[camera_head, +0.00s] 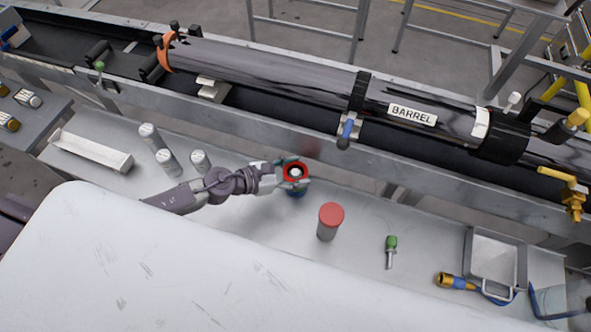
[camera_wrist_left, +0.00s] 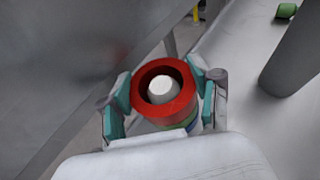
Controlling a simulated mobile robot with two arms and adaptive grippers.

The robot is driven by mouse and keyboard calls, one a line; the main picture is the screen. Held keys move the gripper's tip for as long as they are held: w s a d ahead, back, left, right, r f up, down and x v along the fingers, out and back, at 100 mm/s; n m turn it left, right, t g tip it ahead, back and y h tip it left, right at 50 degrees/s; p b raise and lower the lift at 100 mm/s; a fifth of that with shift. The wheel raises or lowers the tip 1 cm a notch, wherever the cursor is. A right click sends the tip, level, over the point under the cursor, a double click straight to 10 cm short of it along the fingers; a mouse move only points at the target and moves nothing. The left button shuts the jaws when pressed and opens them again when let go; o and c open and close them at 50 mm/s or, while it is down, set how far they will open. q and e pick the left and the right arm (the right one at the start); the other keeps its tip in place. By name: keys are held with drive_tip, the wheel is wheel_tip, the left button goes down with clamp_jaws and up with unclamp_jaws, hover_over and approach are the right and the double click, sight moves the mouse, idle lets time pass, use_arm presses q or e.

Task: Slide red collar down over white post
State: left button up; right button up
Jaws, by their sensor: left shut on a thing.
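The red collar (camera_head: 295,163) is a thick ring held between the fingers of my left gripper (camera_head: 294,174). In the left wrist view the collar (camera_wrist_left: 166,112) sits between teal finger pads, and the gripper (camera_wrist_left: 163,98) is shut on it. The white post (camera_head: 296,173) shows as a pale round top inside the collar's hole. In the left wrist view the post's top (camera_wrist_left: 163,89) is within the opening, with a dark gap around it. Green and blue bands (camera_wrist_left: 180,125) show just below the collar. The post's lower part is hidden. My right gripper is not in view.
A grey cylinder with a red top (camera_head: 330,221) stands to the right of the collar. A green-handled tool (camera_head: 390,250) and a metal tray (camera_head: 469,258) lie further right. Several silver cylinders stand left. The long barrel (camera_head: 290,70) runs behind.

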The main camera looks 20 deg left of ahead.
use_arm(q)
drive_tip(key=o, duration=1.3)
drive_tip(key=v, duration=1.2)
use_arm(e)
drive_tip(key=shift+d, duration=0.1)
